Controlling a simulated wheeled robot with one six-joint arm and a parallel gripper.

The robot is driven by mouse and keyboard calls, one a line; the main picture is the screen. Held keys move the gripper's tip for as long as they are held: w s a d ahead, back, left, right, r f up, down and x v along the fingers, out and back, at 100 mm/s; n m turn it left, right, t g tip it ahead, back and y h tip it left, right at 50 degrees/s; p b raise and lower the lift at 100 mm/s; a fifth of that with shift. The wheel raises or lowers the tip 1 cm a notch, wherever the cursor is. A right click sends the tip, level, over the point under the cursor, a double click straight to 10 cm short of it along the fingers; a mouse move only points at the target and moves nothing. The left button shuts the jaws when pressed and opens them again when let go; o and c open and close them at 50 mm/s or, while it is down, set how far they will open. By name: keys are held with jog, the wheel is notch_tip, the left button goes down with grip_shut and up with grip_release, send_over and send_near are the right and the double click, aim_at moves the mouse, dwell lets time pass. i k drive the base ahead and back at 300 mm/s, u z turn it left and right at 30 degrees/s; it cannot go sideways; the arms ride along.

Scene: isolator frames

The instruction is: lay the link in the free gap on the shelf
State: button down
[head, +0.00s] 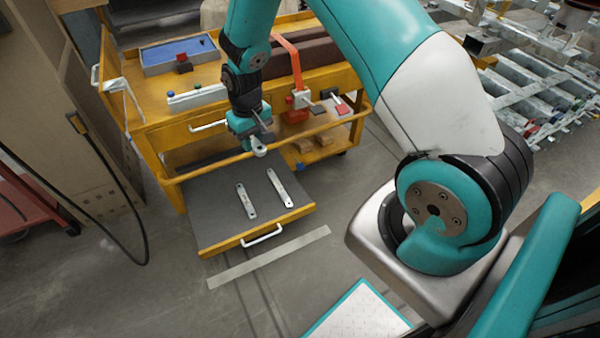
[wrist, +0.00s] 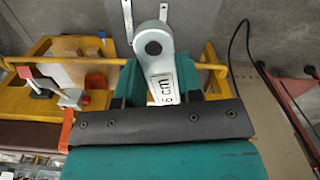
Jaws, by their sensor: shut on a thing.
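My gripper (head: 252,131) is shut on a pale metal link (wrist: 153,46) with a round eye at its end and dark lettering. In the head view the link's eye end (head: 259,151) pokes out below the jaws, above the back part of a pulled-out grey shelf (head: 213,213) with a yellow front. Two similar links lie on this shelf, a left one (head: 246,201) and a right one (head: 279,188), roughly side by side. Bare grey surface shows between them and to the left. The part of the held link inside the jaws is hidden.
The shelf belongs to a yellow trolley (head: 158,104), whose rail (head: 190,174) runs close by my gripper. A blue tray (head: 180,52), an orange-red clamp (head: 291,62) and small blocks are on the trolley. A black cable (head: 118,246) hangs at left.

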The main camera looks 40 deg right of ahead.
aim_at(212, 221)
jog(key=z, duration=0.4)
jog(key=i, duration=0.9)
jog(key=z, duration=0.05)
